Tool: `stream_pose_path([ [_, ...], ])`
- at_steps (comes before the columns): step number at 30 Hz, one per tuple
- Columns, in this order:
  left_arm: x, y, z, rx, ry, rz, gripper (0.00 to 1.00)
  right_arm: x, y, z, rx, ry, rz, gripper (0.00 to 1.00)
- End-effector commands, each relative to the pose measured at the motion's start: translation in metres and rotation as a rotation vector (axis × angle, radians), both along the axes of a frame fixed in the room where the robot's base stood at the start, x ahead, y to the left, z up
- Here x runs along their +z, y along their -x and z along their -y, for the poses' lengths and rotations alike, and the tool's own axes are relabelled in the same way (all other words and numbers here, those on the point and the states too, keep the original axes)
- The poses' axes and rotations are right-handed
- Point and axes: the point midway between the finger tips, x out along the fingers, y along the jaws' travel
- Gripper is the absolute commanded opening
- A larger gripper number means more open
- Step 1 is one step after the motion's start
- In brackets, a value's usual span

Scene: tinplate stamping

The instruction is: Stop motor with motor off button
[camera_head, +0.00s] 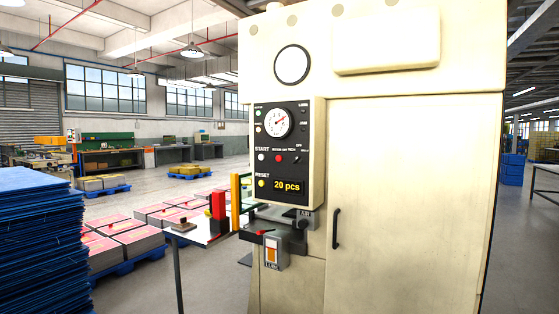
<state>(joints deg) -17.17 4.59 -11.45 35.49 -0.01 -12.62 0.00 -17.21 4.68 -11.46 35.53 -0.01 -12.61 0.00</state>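A dark control panel (282,150) is mounted on the front of a large cream machine (410,190). It carries a round dial gauge (278,122), a pale button beside the word START (262,157), a red button (279,158), a small switch (296,159) and a yellow button under RESET (262,183). A display (288,186) reads "20 pcs". The small label above the red button is too blurred to read with certainty, so I cannot tell which control is the motor off button. Neither of my grippers is in view.
A small table (196,236) stands left of the machine. Blue stacked sheets (42,235) fill the left foreground. A black handle (336,229) is on the machine door.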

Motion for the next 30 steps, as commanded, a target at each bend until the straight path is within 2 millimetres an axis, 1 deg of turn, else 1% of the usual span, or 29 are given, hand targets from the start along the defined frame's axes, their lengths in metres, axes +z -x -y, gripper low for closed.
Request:
stream_pose_path([
  [6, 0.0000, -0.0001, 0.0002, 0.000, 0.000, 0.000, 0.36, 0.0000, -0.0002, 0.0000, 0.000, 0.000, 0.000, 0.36],
  [12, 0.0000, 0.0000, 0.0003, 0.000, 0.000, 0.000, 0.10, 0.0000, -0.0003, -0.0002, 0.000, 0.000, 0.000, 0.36],
  [14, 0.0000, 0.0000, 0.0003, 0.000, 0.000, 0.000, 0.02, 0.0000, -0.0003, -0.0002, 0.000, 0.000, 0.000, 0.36],
  [15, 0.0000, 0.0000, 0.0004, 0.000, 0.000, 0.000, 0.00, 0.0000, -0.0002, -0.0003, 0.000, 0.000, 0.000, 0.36],
  [30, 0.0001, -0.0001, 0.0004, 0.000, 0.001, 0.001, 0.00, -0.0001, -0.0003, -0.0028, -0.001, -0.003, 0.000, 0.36],
])
